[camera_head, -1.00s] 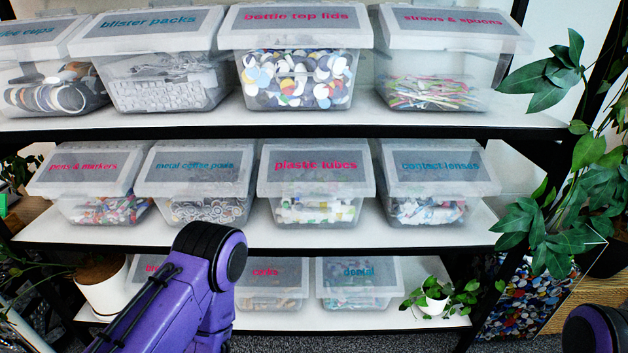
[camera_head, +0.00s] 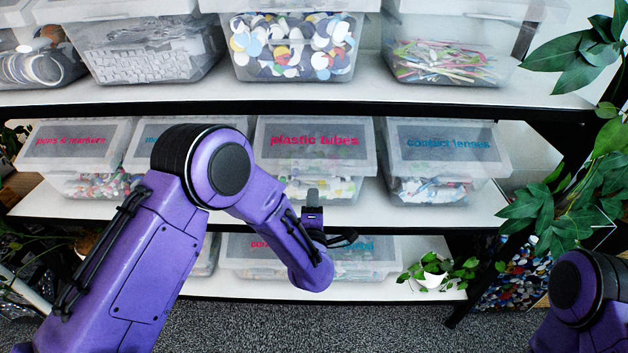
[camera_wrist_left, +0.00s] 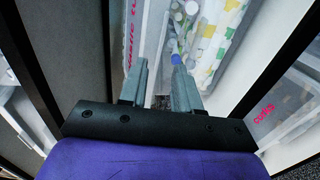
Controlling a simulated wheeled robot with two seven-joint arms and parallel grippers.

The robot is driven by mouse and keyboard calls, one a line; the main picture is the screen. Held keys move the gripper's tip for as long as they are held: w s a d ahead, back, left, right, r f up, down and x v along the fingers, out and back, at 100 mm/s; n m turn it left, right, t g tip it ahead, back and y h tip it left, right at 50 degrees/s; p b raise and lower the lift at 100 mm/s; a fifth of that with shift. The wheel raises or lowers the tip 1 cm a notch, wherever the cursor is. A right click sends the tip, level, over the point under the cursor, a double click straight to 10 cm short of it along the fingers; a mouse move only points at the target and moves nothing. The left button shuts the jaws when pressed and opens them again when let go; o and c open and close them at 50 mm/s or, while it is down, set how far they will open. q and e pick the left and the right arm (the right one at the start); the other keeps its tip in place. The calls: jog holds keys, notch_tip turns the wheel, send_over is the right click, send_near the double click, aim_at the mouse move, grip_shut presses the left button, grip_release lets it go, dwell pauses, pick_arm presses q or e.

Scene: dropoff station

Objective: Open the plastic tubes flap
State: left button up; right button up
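The plastic tubes bin (camera_head: 345,190) is a clear box in the middle of the middle shelf. Its flap (camera_head: 315,140), grey with pink lettering, appears closed. My left gripper (camera_head: 325,215) is in front of the bin's lower front, below the flap, and covers part of the box. In the left wrist view my left gripper (camera_wrist_left: 160,64) has its two fingers apart with nothing held between them. The bin (camera_wrist_left: 212,40) with tubes inside lies ahead of the fingertips; contact cannot be told. My right gripper is out of view.
The contact lenses bin (camera_head: 440,190) stands to the right, and the pens & markers bin (camera_head: 85,185) to the left. The upper shelf edge (camera_head: 300,107) runs above the flap. A small potted plant (camera_head: 433,277) stands on the lower shelf. Large leaves (camera_head: 545,215) hang at right.

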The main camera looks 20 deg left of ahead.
aim_at(314, 179)
pick_arm(q)
jog(key=p+x, duration=0.1)
jog(key=x, duration=0.6)
jog(key=shift+p, duration=0.4)
jog(key=shift+w+a+f, duration=0.1)
jog(key=shift+w+a, duration=0.1)
jog(key=shift+w, duration=0.35)
grip_shut()
